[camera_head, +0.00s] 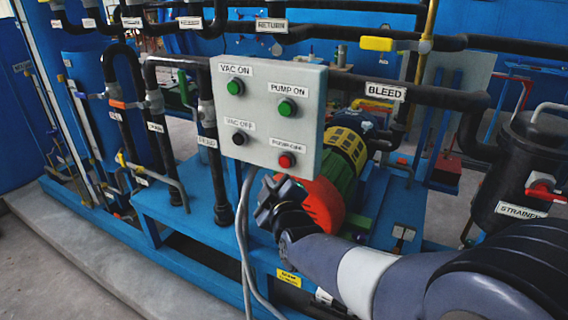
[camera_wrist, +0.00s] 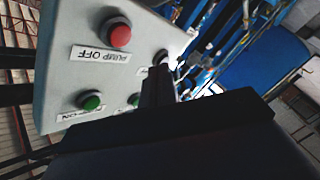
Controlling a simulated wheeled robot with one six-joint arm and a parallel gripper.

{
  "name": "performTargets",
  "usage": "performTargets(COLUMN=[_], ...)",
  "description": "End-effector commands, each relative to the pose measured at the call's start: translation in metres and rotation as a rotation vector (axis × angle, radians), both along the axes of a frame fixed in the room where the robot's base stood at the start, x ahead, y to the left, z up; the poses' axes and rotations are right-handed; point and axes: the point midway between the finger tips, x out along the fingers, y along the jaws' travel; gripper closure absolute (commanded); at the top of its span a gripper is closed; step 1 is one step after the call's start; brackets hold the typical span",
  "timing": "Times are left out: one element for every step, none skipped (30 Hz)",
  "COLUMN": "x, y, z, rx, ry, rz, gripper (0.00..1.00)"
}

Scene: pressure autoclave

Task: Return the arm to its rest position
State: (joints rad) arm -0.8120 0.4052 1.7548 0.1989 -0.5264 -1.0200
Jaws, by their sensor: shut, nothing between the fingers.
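My gripper (camera_head: 270,196) is dark and sits just below the grey control box (camera_head: 268,120) in the head view, with my arm reaching in from the lower right. In the wrist view its fingers (camera_wrist: 158,82) are together, with nothing between them, and stand in front of the box. The gap between the fingers and the box is hard to judge. The box carries a green VAC ON button (camera_head: 235,87), a green PUMP ON button (camera_head: 287,108), a black VAC OFF button (camera_head: 240,138) and a red PUMP OFF button (camera_head: 286,160). The red button also shows in the wrist view (camera_wrist: 116,34).
A red, green and yellow pump (camera_head: 343,153) stands behind the box, close to my arm. Black pipes (camera_head: 440,95) cross above it, and a black strainer (camera_head: 508,175) stands at the right. Grey cables (camera_head: 243,230) hang below the box. Open floor (camera_head: 50,270) lies at the lower left.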

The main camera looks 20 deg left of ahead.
Motion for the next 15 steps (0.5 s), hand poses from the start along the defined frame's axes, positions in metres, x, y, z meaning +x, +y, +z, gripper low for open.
performTargets(x=[0.000, 0.000, 0.000, 0.001, 0.002, 0.004, 0.005, 0.008, 0.012, 0.016, 0.016, 0.015, 0.015, 0.014, 0.014], y=[0.000, 0.000, 0.000, 0.000, 0.000, 0.000, 0.000, -0.001, -0.001, -0.002, -0.001, -0.001, -0.001, 0.000, 0.000], z=[0.000, 0.000, 0.000, 0.000, 0.000, 0.000, 0.000, 0.000, 0.001, 0.001, 0.003, 0.004, 0.004, 0.005, 0.005], rx=[0.000, 0.000, 0.000, 0.000, 0.000, -0.001, 0.000, 0.001, 0.000, 0.000, 0.000, 0.000, 0.000, 0.000, -0.002], ry=[0.000, 0.000, 0.000, 0.000, 0.000, -0.001, 0.000, 0.001, -0.001, -0.001, 0.001, 0.002, 0.002, 0.002, 0.002], rz=[0.000, 0.000, 0.000, 0.000, 0.000, 0.000, -0.001, -0.001, -0.002, -0.002, -0.001, 0.000, 0.000, 0.000, 0.000], gripper=[1.00, 1.00, 1.00, 1.00, 1.00, 1.00, 1.00, 1.00, 1.00, 1.00, 1.00, 1.00, 1.00, 1.00, 1.00])
